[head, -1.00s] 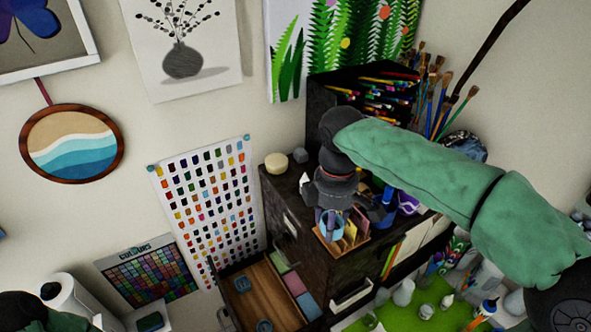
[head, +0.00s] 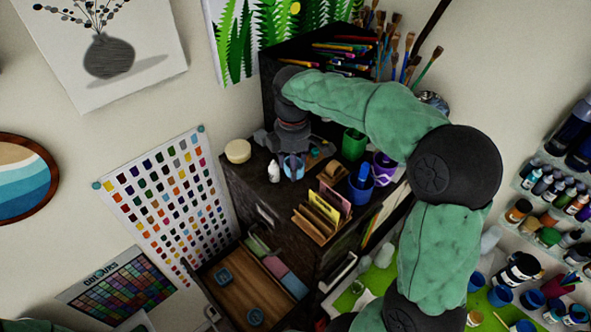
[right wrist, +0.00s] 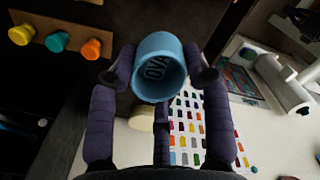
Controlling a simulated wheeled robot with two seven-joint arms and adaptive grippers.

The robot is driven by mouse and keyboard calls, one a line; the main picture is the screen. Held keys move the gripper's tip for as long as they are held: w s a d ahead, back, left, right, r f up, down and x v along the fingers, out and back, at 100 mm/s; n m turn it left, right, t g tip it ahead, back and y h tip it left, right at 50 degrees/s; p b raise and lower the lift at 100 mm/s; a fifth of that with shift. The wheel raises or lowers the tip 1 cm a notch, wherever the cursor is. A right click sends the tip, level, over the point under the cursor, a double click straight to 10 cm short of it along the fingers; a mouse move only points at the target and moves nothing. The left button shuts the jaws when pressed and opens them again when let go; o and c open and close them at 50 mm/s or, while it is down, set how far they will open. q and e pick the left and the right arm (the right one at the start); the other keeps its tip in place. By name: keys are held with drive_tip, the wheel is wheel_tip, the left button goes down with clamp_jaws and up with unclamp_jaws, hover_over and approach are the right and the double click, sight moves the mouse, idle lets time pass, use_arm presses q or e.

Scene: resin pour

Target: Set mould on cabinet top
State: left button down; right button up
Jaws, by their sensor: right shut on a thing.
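The light blue, cup-like mould (head: 293,168) is held between the fingers of my right gripper (head: 292,160). It is over the left part of the dark cabinet top (head: 262,198), beside a small white bottle. I cannot tell whether its base touches the top. In the right wrist view the mould (right wrist: 158,70) shows raised letters inside, with a finger of my right gripper (right wrist: 163,68) on each side. Two blue moulds, one further back (head: 223,276) and one nearer (head: 256,317), lie in the open wooden drawer (head: 237,296). My left gripper is out of view.
Near the held mould are the white bottle (head: 274,171) and a cream round block (head: 238,151). A wooden card rack (head: 318,225), green cup (head: 354,144), blue cup (head: 360,184) and purple cup (head: 384,169) crowd the right side. The front left of the top is clear.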

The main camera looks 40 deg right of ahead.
drive_tip(key=d+f, duration=0.1)
drive_tip(key=w+d+f, duration=0.1)
drive_tip(key=f, duration=0.1)
drive_tip(key=w+f, duration=0.1)
drive_tip(key=shift+d+f+p, duration=0.15)
drive_tip(key=shift+d+p, duration=0.15)
drive_tip(key=shift+d, duration=0.1)
drive_tip(key=shift+w+d+f, duration=0.1)
drive_tip(key=shift+d+f, duration=0.05)
drive_tip(key=shift+f, duration=1.7)
drive_tip(key=shift+f, duration=0.1)
drive_tip(key=o, duration=1.1)
drive_tip(key=shift+o, duration=0.2)
wheel_tip(320, 180, up, 12)
